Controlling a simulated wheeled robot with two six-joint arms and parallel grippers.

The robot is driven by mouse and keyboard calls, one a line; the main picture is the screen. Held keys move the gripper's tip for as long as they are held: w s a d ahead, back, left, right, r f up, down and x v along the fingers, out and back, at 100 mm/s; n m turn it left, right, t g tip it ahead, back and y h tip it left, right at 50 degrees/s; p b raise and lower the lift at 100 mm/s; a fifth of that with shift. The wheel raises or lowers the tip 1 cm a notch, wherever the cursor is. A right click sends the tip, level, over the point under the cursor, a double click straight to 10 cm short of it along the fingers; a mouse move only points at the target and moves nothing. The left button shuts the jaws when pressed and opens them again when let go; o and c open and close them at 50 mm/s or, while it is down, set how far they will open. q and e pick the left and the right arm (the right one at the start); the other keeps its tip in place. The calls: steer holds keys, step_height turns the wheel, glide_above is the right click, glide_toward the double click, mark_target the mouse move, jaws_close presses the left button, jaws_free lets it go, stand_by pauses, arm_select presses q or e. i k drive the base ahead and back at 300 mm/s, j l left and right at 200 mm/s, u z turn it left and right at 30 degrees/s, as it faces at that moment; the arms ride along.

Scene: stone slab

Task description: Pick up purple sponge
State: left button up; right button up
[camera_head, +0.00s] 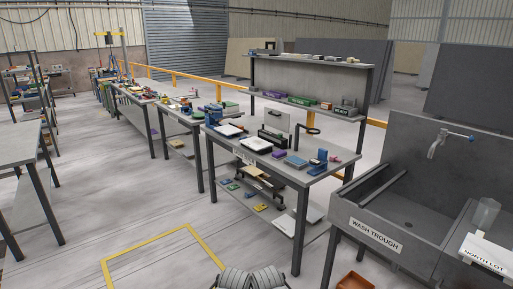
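A small purple block (278,154), which looks like the sponge, lies flat on the grey workbench (312,172) in the middle of the head view. It sits between a dark case and a flat blue-grey block. Another purple item (275,95) lies on the raised shelf behind; it is too small to tell what it is. Neither gripper can be made out in this view. Only ribbed grey parts, probably mine, show at the bottom edge, well short of the bench.
A wash trough (375,235) with a tap stands at the right. An orange bin (355,281) is on the floor beneath it. A blue device (319,160) stands near the bench's right end. A yellow floor line (150,246) marks clear floor in front. Another bench (20,146) stands at left.

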mark_target(280, 154)
steer(key=i, duration=1.5)
steer(key=i+z, duration=0.4)
steer(key=i+j+z, duration=0.6)
steer(key=i+z, duration=0.2)
steer(key=i+j+z, duration=0.4)
steer(key=k+j, duration=0.05)
